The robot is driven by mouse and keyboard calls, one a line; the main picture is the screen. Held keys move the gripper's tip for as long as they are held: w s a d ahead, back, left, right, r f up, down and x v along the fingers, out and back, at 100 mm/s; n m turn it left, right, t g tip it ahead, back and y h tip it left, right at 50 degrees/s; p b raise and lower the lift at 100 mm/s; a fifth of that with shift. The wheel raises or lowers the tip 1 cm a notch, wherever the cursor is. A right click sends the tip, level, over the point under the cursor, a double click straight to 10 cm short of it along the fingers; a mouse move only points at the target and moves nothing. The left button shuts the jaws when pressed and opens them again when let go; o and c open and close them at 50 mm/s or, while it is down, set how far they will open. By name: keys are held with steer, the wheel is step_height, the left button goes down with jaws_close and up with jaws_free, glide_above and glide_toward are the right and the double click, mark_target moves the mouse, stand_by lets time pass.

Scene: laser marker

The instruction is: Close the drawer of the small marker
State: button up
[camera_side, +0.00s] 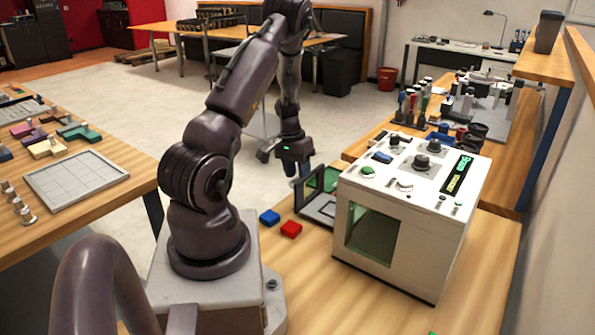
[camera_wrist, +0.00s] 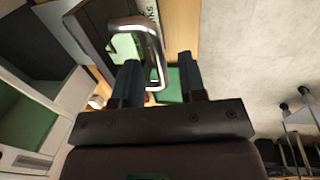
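The small marker (camera_side: 400,225) is a white box with knobs on top and a green window in front. Its drawer (camera_side: 318,207), a dark tray, is pulled out on the left side. My gripper (camera_side: 297,178) points down beside the drawer's far outer end, fingers apart. In the wrist view my gripper (camera_wrist: 158,65) shows two separated dark blue fingers. The drawer's silver handle (camera_wrist: 155,45) reaches toward them, with one bar seen between the fingers. I cannot tell whether it touches either finger. In the side view the handle is not clear.
Another table with a gridded board (camera_side: 77,180) is at left.

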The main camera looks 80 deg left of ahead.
steer(key=shift+c, duration=0.2)
jaws_close()
steer(key=w+d, duration=1)
steer(key=w, duration=0.1)
steer(key=shift+d, duration=0.4)
steer(key=shift+o, duration=0.2)
jaws_free()
step_height(320, 180, up, 13)
steer(key=s+a, duration=0.1)
steer(key=s, duration=0.1)
steer(key=shift+a+f, duration=0.15)
steer(key=shift+a, duration=0.2)
steer(key=shift+w, duration=0.1)
